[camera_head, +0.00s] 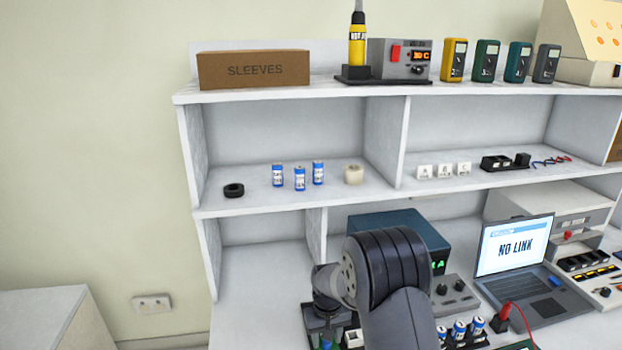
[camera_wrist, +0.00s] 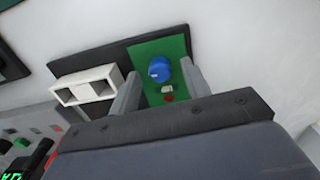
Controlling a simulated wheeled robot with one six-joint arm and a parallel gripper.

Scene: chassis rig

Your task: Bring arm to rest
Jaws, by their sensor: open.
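My arm (camera_head: 390,270) reaches into the lower right bay of the shelf unit, over the worktop. My gripper shows in the wrist view (camera_wrist: 160,72) with its two grey fingers apart. Between and beyond the fingers lies a green board (camera_wrist: 147,55) on a dark base (camera_wrist: 95,58). A round blue part (camera_wrist: 159,68) and small white and red parts sit on the board. I cannot tell whether the fingers touch anything. In the head view the arm covers much of this spot.
A white two-opening block (camera_wrist: 88,88) stands left of the fingers. Close to the arm are a teal box (camera_head: 400,232), a grey knob unit (camera_head: 455,295), batteries in a holder (camera_head: 460,332) and a laptop (camera_head: 515,255). The shelf board (camera_head: 300,205) runs above. The left side is open.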

